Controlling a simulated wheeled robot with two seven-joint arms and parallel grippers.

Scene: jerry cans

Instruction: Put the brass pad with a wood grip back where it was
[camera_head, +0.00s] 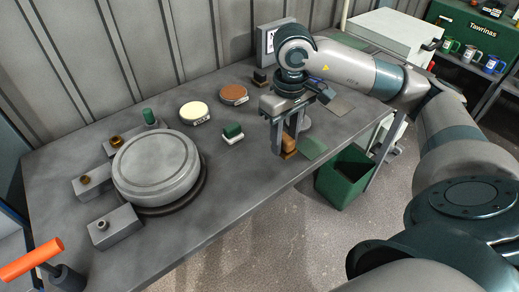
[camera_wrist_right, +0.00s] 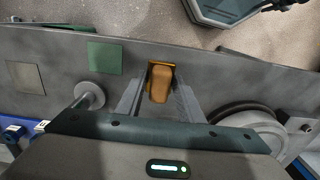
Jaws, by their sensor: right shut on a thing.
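The brass pad with a wood grip (camera_head: 289,146) is between the fingers of my right gripper (camera_head: 286,141), near the front edge of the bench. In the right wrist view, the brown wood grip (camera_wrist_right: 160,83) is upright between the two fingers (camera_wrist_right: 158,98), with the brass base just beyond it. I cannot tell whether the base touches the bench. My left gripper is not in view.
A white pad with a green grip (camera_head: 232,134) stands left of my gripper, and a dark pad (camera_head: 260,78) behind it. Cream (camera_head: 194,112) and brown (camera_head: 234,94) discs lie farther back. A large round lid (camera_head: 156,168) fills the left. A green bin (camera_head: 345,177) stands below the bench edge.

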